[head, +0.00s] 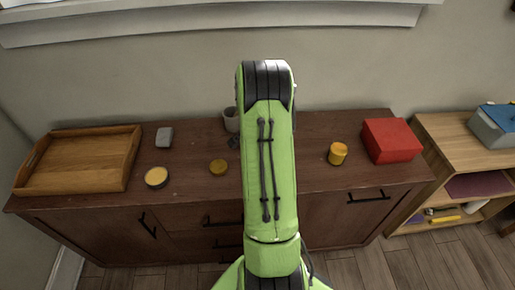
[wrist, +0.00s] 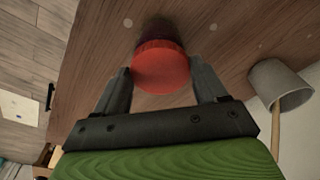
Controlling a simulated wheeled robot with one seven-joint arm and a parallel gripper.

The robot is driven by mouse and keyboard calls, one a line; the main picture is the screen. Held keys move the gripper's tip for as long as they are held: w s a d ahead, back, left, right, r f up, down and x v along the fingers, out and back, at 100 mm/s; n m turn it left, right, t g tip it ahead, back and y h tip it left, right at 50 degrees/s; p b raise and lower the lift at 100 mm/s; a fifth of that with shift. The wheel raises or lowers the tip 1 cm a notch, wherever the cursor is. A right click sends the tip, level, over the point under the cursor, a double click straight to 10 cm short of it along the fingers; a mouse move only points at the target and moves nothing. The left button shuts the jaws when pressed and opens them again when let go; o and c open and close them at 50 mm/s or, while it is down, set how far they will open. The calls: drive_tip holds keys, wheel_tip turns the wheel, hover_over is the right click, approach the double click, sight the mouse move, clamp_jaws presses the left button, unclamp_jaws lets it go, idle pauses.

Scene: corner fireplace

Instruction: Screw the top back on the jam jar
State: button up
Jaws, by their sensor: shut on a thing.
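In the wrist view, my gripper (wrist: 160,72) has one finger on each side of a round red lid (wrist: 160,70) with a ribbed rim and is shut on it. A dark jar (wrist: 158,28) shows just beyond the lid, standing on the brown wood top. The lid overlaps the jar in this view, and I cannot tell whether it is seated on the jar's mouth or held just above it.
A grey cup (wrist: 280,85) stands near the gripper's right side.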

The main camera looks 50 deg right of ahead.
drive_tip(key=m, duration=0.3)
drive_tip(key=shift+s+b, duration=0.1)
drive_tip(key=shift+b, duration=0.2)
drive_tip(key=o, duration=1.1)
drive_tip(key=shift+r+p, duration=1.05)
drive_tip(key=shift+r, duration=0.55)
drive_tip(key=shift+f, duration=0.1)
